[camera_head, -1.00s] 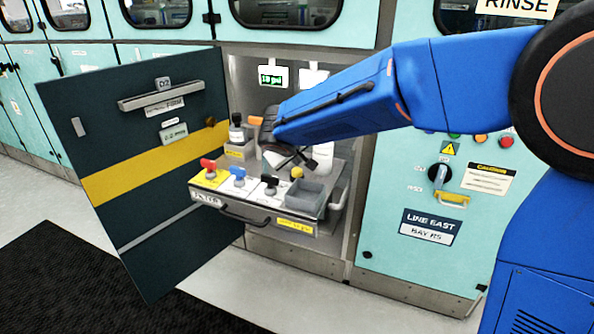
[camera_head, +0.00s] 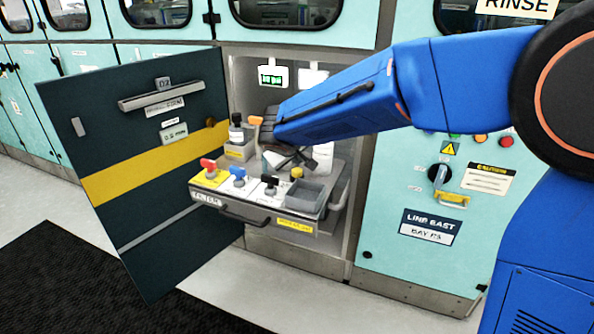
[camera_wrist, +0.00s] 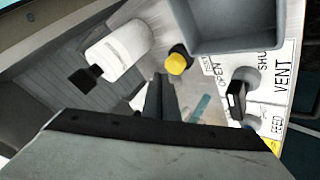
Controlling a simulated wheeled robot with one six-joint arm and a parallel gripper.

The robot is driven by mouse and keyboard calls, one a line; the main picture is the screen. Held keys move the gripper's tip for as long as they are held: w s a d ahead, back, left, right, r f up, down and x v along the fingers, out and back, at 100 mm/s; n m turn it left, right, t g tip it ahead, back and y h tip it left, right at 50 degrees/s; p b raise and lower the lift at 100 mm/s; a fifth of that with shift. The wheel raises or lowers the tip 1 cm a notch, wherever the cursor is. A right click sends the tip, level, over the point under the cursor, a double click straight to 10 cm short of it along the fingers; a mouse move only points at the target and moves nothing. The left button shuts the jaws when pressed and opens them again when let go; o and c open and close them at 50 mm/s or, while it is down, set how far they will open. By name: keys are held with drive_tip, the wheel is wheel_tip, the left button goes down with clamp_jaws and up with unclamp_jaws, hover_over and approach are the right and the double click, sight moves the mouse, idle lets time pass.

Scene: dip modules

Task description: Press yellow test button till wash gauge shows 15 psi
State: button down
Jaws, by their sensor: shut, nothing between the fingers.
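The yellow button (camera_head: 297,172) stands at the right of the pulled-out drawer's top, next to a grey bin. In the wrist view the yellow button (camera_wrist: 178,60) is a round cap on a dark collar. My gripper (camera_wrist: 160,80) is shut and empty. Its tips appear just left of and below the button in the wrist view, with no clear contact. In the head view my gripper (camera_head: 300,160) hangs over the back of the drawer. A small green-lit display (camera_head: 271,76) is on the cabinet's back wall; its reading is too blurred to tell, and I cannot tell if it is the wash gauge.
Red (camera_head: 208,164), blue (camera_head: 238,173) and black (camera_head: 270,181) valve handles line the drawer (camera_head: 245,205). The open dark door (camera_head: 140,215) is at left.

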sight(296, 172)
drive_tip(key=shift+f, duration=0.2)
idle(0.7)
drive_tip(key=shift+f, duration=0.25)
drive_tip(key=shift+f, duration=0.6)
idle(1.2)
drive_tip(key=shift+r, duration=1.05)
drive_tip(key=shift+r, duration=0.1)
drive_tip(key=shift+r, duration=2.4)
